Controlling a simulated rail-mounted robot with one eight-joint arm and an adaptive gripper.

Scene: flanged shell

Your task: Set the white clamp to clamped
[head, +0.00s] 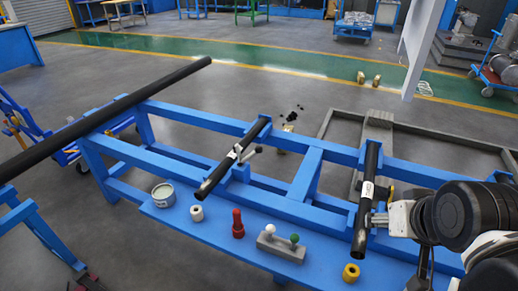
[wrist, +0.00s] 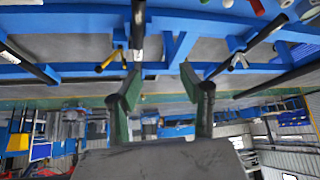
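What looks like the white clamp is a small pale-tipped handle (head: 258,150) beside the left dark pipe on the blue frame in the head view. In the wrist view it shows small and dark-edged (wrist: 240,60), right of my fingers. I cannot tell its exact setting; its handle sticks out from the pipe. My gripper (wrist: 162,80) is open and empty, with green pads apart. It is well away from this handle.
A yellow-handled clamp (wrist: 110,60) sits beside the nearer pipe (wrist: 138,30). On the blue bench shelf stand a tin (head: 163,194), a white ring (head: 197,213), a red piece (head: 238,224), a grey block with ball knobs (head: 281,245) and a yellow ring (head: 351,273).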

